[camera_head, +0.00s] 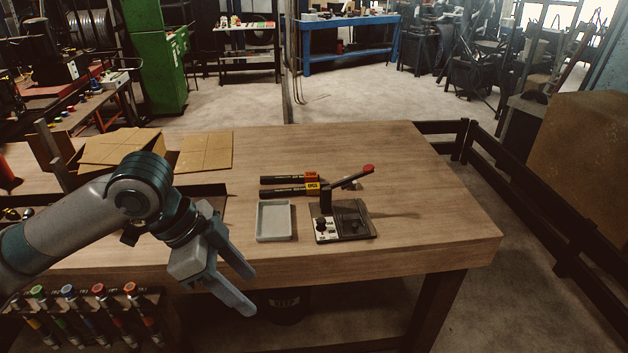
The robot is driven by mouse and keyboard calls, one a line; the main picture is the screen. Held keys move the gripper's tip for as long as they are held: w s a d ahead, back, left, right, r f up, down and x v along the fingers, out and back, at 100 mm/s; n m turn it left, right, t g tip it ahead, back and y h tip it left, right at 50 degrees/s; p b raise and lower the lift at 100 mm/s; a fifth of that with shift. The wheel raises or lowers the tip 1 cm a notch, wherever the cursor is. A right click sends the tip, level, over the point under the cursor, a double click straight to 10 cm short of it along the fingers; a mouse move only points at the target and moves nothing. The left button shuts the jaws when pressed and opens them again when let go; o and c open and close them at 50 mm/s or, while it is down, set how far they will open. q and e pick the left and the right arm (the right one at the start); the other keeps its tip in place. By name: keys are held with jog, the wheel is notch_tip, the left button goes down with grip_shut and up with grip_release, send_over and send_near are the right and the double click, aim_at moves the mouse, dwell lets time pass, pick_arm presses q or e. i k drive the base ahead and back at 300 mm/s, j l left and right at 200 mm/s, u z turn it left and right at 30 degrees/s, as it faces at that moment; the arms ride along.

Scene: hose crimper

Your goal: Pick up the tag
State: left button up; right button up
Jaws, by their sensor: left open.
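Two black hose-like rods lie side by side on the wooden table. I cannot tell which of these, if either, is the tag. A crimper (341,222) with a dark base and a red-tipped lever stands just in front of them. My left gripper (249,290) is open and empty at the table's front edge, pointing down and right, nearer than the rods and left of the crimper. My right gripper is out of view.
A shallow grey tray (274,238) lies left of the crimper and seems empty. Cardboard boxes (118,147) stand at the table's back left. A rack of coloured tubes (84,299) hangs at the front left. The table's right side (430,208) is clear.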

aim_at(312, 188)
jog(key=i, duration=1.7)
